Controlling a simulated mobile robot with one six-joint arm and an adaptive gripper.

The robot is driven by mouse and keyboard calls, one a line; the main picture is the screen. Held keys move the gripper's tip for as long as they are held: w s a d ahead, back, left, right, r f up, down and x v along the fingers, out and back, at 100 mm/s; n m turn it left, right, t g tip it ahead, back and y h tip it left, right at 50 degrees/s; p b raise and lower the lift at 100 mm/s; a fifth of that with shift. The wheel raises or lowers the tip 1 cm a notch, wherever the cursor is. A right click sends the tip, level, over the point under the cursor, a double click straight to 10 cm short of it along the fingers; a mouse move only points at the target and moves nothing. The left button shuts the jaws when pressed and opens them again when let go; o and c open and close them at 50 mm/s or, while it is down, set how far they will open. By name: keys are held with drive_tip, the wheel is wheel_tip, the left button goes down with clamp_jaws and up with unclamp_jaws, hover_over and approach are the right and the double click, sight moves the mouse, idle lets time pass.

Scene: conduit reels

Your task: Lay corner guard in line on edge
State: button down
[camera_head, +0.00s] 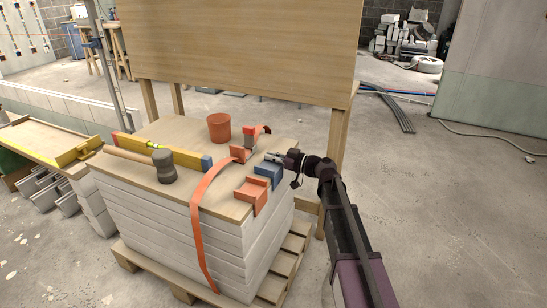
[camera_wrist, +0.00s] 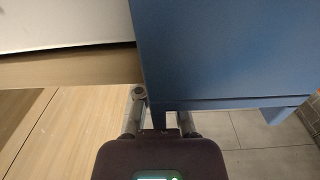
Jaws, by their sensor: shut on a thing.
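My gripper (camera_head: 280,158) is at the right side of the stack and is shut on a blue corner guard (camera_head: 264,182). In the wrist view the guard (camera_wrist: 230,50) fills the upper right, with a lip along its lower side, and the gripper's fingers (camera_wrist: 160,118) pinch that lower side. The guard is at the right edge of the board top (camera_head: 225,172), between an orange corner guard (camera_head: 252,197) nearer the front and another orange guard (camera_head: 240,153) farther back. Whether it touches the board is unclear.
An orange strap (camera_head: 197,225) runs over the top and down the front. A wooden panel (camera_head: 245,45) stands behind.

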drive_tip(key=c, duration=0.7)
unclamp_jaws()
drive_tip(key=shift+d, duration=0.15)
drive_tip(key=v, duration=1.1)
drive_tip(key=shift+s+d, duration=0.2)
drive_tip(key=shift+d, duration=0.15)
